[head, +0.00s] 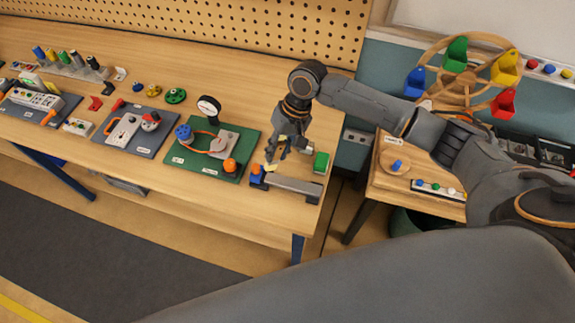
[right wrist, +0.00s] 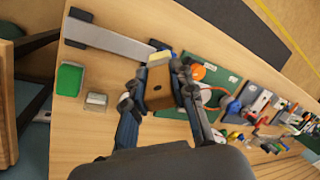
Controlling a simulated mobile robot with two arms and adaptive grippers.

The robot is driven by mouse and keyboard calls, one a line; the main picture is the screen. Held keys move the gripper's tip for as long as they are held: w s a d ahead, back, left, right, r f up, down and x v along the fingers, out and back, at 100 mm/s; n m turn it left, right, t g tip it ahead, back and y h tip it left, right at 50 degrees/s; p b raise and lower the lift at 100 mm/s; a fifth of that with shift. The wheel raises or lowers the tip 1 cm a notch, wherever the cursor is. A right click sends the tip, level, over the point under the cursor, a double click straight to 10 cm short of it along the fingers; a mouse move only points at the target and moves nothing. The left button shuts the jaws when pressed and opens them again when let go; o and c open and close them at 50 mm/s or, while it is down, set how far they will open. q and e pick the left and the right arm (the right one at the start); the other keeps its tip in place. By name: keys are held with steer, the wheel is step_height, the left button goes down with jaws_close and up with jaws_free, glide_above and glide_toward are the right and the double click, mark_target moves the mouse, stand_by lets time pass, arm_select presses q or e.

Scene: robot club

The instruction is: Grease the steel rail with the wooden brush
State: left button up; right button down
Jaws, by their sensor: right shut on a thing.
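The steel rail (head: 297,186) is a flat grey bar near the front right corner of the workbench. It also shows in the right wrist view (right wrist: 112,42). My right gripper (head: 275,155) is over the rail's left end. It is shut on the wooden brush, whose brown wooden body (right wrist: 158,88) sits between the fingers in the right wrist view. The pale yellow bristles (right wrist: 160,57) point toward the rail's end. They look very close to it, but I cannot tell whether they touch. My left gripper is not in view.
A green block (head: 321,162) and a small metal box (right wrist: 96,100) stand behind the rail. A green board with a gauge (head: 208,107) and an orange knob (head: 230,165) lies left of it. A side table with a wooden wheel (head: 462,80) stands right.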

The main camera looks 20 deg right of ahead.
steer(key=shift+w+d+f+g+b, duration=0.1)
steer(key=shift+w+f+g+b, duration=0.2)
steer(key=shift+w, duration=0.25)
steer(key=shift+w+d+f+g+b, duration=0.1)
steer(key=shift+w+f+g+b, duration=0.15)
steer(key=shift+w, duration=0.25)
steer(key=shift+r, duration=0.2)
